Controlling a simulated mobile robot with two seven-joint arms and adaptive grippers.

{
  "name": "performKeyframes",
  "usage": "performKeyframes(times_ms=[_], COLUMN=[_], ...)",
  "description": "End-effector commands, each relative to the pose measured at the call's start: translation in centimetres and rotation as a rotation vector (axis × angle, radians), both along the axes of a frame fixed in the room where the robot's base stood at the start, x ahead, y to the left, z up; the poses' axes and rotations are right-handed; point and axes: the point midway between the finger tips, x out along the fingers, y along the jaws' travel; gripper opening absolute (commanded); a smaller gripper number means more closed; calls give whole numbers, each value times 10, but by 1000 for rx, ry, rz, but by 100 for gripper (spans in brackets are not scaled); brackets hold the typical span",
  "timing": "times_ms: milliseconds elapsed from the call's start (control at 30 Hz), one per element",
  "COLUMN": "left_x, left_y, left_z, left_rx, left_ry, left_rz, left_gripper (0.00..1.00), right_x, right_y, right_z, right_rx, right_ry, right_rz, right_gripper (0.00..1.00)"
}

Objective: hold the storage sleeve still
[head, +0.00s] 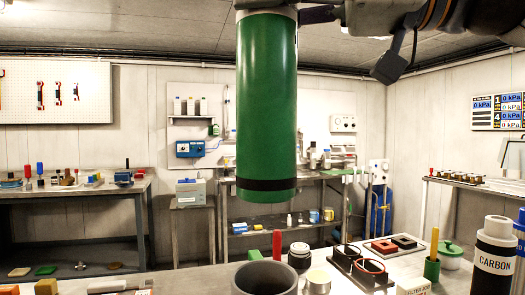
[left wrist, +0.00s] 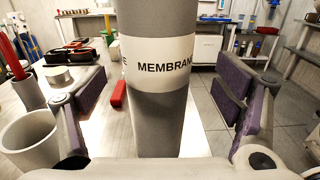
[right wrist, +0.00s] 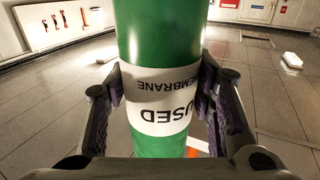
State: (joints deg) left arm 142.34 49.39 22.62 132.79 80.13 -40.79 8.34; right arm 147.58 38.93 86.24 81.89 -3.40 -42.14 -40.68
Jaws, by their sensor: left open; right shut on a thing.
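A long green tube (head: 267,100) hangs upright in the head view, with a black band near its lower end. In the right wrist view the green tube (right wrist: 158,30) has a white label reading "USED MEMBRANE", upside down. My right gripper (right wrist: 160,98) is shut on it at the label. In the left wrist view a grey tube (left wrist: 152,115) has a white label reading "MEMBRANE", partly cut off. My left gripper (left wrist: 155,95) is open, with one jaw on each side of the grey tube. I cannot tell which tube is the storage sleeve.
A grey open cup (head: 268,278) stands on the near bench, with a red stick (head: 277,245) behind it. A black holder (head: 360,268) lies between. Benches line the back wall; open floor shows in the right wrist view.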

Motion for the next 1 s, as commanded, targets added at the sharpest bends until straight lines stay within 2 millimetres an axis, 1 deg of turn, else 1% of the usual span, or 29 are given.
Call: performKeyframes(times_ms=[33, 100, 200, 333, 567, 600, 767, 800, 833, 867, 900, 967, 1000], left_x=[2, 6, 10, 13, 13, 13, 13, 13, 13, 13, 13, 13, 13], left_y=[-11, -24, -36, -45, -46, -46, -46, -46, -46, -46, -46, -46, -46], left_z=[-1, 0, 0, 0, 1, 1, 1, 1, 1, 1, 1, 1, 1], left_rx=[3, 1, 2, 1, -1, -1, -1, 0, 0, 0, 0, 0, 0], left_ry=[1, -1, -3, -3, -3, -3, -3, -3, -3, -3, -3, -3, -3], left_rz=[-5, -4, -3, 0, 1, 1, 1, 0, 0, 0, 0, 0, 0], left_gripper=[84, 84, 84, 84, 84, 82, 46, 37, 30, 26, 59, 46, 37], right_x=[-1, -1, -1, -1, -1, -1, -1, -1, -1, -1, -1, -1, -1], right_y=[0, 0, 0, 0, 0, 0, 0, 0, 0, 0, 0, 0, 0], right_z=[2, 2, 2, 2, 2, 2, 2, 2, 2, 2, 2, 2, 2], right_rx=[3, 3, 3, 3, 3, 3, 3, 3, 3, 3, 3, 3, 3], right_ry=[-2, -2, -2, -2, -2, -2, -2, -2, -2, -2, -2, -2, -2], right_rz=[-1, -1, -1, -1, -1, -1, -1, -1, -1, -1, -1, -1, -1], right_gripper=[0, 0, 0, 0, 0, 0, 0, 0, 0, 0, 0, 0, 0])
